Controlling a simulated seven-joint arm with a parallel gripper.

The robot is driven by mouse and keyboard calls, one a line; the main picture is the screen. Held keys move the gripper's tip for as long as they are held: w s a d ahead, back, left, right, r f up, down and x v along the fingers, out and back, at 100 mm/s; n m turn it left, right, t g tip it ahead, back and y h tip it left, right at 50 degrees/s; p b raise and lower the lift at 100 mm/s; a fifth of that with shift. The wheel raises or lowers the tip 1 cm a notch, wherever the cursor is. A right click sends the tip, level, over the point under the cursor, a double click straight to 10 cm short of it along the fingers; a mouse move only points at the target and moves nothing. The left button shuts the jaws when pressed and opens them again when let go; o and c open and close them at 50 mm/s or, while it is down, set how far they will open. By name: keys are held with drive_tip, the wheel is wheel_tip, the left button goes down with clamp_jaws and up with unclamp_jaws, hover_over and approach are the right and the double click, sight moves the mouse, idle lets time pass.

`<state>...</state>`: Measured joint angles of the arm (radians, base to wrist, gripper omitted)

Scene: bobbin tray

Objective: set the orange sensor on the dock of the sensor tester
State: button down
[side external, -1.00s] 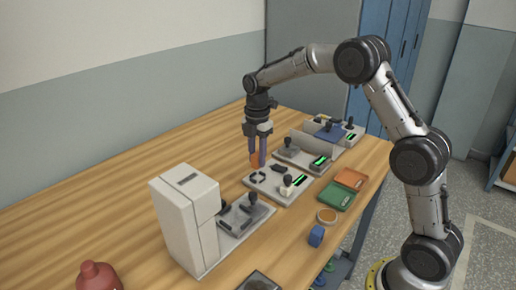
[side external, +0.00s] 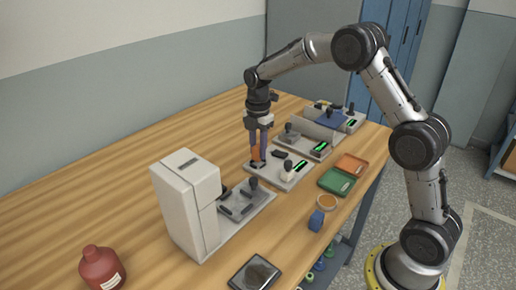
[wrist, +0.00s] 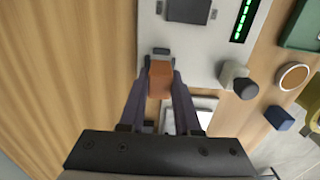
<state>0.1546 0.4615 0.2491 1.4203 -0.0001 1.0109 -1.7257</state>
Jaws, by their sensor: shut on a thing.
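The orange sensor (side external: 255,153) is held between the two fingers of my gripper (side external: 258,150), over the left end of a light grey tester plate (side external: 279,180). In the wrist view the orange block (wrist: 160,78) sits between the fingertips (wrist: 161,85). Dark brackets (wrist: 160,53) of the dock show just beyond it.
A white boxy machine (side external: 185,205) stands at the left of the plate, with a red bottle (side external: 101,268) in front. Further stations (side external: 305,146) lie behind. Green (side external: 336,180) and orange (side external: 352,165) trays, a round dish (side external: 327,202) and a blue block (side external: 316,221) lie right.

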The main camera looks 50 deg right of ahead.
drive_tip(key=shift+f, duration=0.5)
drive_tip(key=shift+f, duration=0.35)
drive_tip(key=shift+f, duration=0.1)
idle(0.5)
drive_tip(key=c, duration=0.5)
unclamp_jaws()
